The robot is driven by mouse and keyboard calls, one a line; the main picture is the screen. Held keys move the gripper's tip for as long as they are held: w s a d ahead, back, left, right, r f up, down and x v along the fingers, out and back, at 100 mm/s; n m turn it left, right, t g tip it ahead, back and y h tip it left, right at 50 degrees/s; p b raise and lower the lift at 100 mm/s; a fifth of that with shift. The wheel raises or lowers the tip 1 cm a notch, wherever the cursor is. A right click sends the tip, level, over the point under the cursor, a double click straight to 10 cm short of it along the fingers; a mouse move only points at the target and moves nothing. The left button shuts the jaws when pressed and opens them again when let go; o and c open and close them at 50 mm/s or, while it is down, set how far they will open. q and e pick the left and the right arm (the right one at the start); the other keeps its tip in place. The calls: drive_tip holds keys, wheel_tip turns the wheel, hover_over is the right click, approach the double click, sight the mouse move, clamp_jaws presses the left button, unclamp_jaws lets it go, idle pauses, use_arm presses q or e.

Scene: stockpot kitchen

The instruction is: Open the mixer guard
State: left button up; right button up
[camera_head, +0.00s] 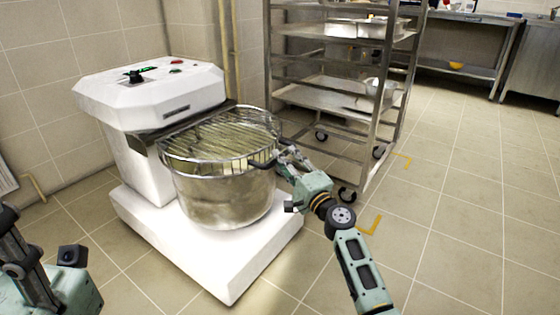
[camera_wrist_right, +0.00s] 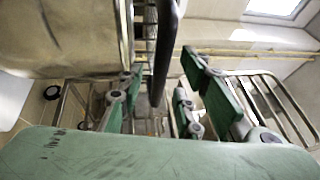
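The mixer (camera_head: 150,95) is a white machine with a steel bowl (camera_head: 225,195) at its front. The wire guard (camera_head: 220,135) lies down over the bowl's top, with a dark handle bar (camera_head: 262,164) at its front right rim. My right gripper (camera_head: 284,160) is at this bar. In the right wrist view a dark bar (camera_wrist_right: 165,55) runs between the spread fingers of my right gripper (camera_wrist_right: 155,95), with gaps at both sides. My left gripper (camera_head: 25,250) is at the lower left, away from the mixer; its fingertips do not show clearly.
A steel rack (camera_head: 330,95) on wheels, with trays and pans, stands close behind and right of the bowl. A steel table (camera_head: 450,65) stands at the back right. The tiled floor (camera_head: 470,220) at the right is clear. A wall is behind the mixer.

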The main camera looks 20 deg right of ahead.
drive_tip(key=shift+b+x, duration=0.3)
drive_tip(key=shift+x, duration=1)
drive_tip(key=shift+c, duration=0.5)
drive_tip(key=shift+f, duration=0.1)
clamp_jaws()
